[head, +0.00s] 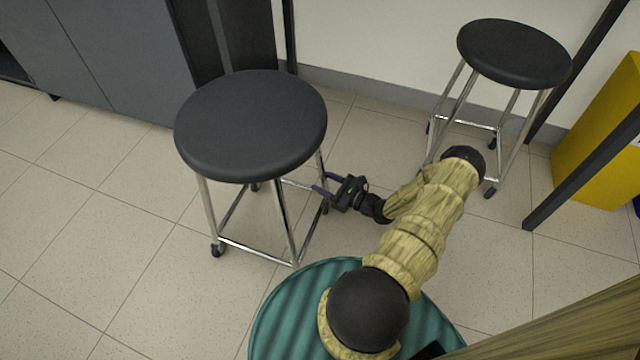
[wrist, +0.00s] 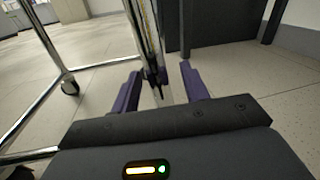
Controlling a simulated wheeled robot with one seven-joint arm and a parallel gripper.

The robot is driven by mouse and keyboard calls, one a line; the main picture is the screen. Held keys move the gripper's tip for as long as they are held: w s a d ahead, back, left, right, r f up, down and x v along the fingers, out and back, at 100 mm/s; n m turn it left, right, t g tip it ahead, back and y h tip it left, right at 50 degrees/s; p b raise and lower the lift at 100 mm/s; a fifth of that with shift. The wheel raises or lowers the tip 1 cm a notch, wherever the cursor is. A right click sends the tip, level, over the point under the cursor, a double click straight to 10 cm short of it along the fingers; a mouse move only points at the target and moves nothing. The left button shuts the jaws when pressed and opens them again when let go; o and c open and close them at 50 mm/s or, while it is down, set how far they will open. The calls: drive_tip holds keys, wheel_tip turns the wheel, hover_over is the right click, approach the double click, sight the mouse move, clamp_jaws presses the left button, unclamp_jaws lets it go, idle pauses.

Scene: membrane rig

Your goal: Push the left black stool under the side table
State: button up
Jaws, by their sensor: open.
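The left black stool (head: 250,125) stands upright on the floor, with a round black seat and chrome legs on casters. My gripper (head: 322,188) is low at its right side, close to the right-hand legs. In the wrist view, my gripper's two purple fingers (wrist: 160,88) are apart, and a chrome stool leg with a dark caster (wrist: 148,50) shows between or just beyond them. I cannot tell whether they touch it. A second black stool (head: 514,53) stands at the upper right. I cannot make out the side table's top; dark posts (head: 580,165) may be its legs.
Grey cabinets (head: 110,50) stand at the upper left, beside a dark panel. A yellow object (head: 600,145) is at the right, behind a dark post. Tiled floor (head: 80,230) is clear left of the left stool. A pale wall with grey skirting (head: 350,82) closes the back.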

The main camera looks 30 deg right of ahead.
drive_tip(key=shift+x, duration=1)
clamp_jaws()
drive_tip(key=shift+s, duration=0.1)
idle(0.6)
